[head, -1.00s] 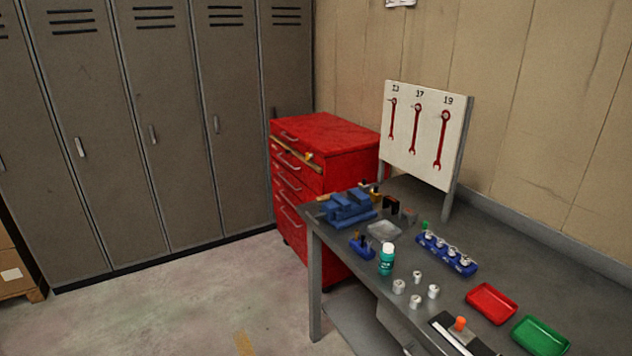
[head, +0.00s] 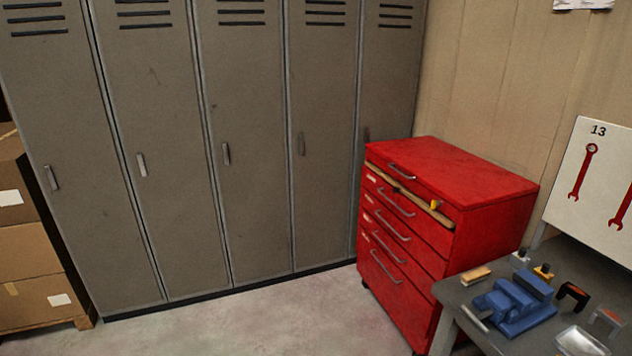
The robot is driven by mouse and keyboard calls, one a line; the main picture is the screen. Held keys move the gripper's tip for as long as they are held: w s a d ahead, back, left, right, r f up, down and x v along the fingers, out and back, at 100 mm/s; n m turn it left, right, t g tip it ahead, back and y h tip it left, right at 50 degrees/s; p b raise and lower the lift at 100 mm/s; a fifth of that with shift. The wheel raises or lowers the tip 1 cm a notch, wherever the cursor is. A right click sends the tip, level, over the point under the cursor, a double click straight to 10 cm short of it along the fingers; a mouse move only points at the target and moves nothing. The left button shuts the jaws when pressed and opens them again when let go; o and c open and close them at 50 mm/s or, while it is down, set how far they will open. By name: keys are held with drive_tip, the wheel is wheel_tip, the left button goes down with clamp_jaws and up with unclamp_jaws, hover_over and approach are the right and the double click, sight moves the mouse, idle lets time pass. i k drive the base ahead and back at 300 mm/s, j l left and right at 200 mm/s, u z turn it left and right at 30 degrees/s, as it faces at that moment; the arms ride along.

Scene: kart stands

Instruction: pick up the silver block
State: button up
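I cannot make out a thing that is surely the silver block. At the lower right of the head view stands the grey workbench (head: 453,293) with a blue vise (head: 515,305) on its near corner. A pale grey, shiny tray (head: 580,341) lies right of the vise, cut by the bottom edge. A small grey piece with some orange (head: 607,320) stands behind the tray; its exact shape is too small to tell. My gripper is not in view.
A red drawer cabinet (head: 450,185) stands behind the bench. Grey lockers (head: 180,150) line the wall, with cardboard boxes (head: 30,252) at the left. A wrench board (head: 590,190) is at the right. The floor (head: 260,320) before the lockers is clear.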

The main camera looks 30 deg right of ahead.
sight(519, 263)
drive_tip(key=i+z, duration=0.35)
drive_tip(key=i, duration=0.25)
drive_tip(key=i+j+z, duration=0.25)
drive_tip(key=i+z, duration=0.15)
drive_tip(key=i, duration=0.2)
drive_tip(key=i+l+z, duration=0.1)
drive_tip(key=i+z, duration=0.15)
drive_tip(key=z, duration=0.2)
drive_tip(key=i+z, duration=0.25)
drive_tip(key=z, duration=0.15)
drive_tip(key=i+z, duration=0.25)
drive_tip(key=z, duration=0.2)
drive_tip(key=i+j+z, duration=0.15)
drive_tip(key=z, duration=0.25)
drive_tip(key=i+j+z, duration=0.3)
drive_tip(key=z, duration=0.15)
drive_tip(key=i+j+z, duration=0.4)
drive_tip(key=i+j, duration=0.05)
drive_tip(key=i, duration=0.05)
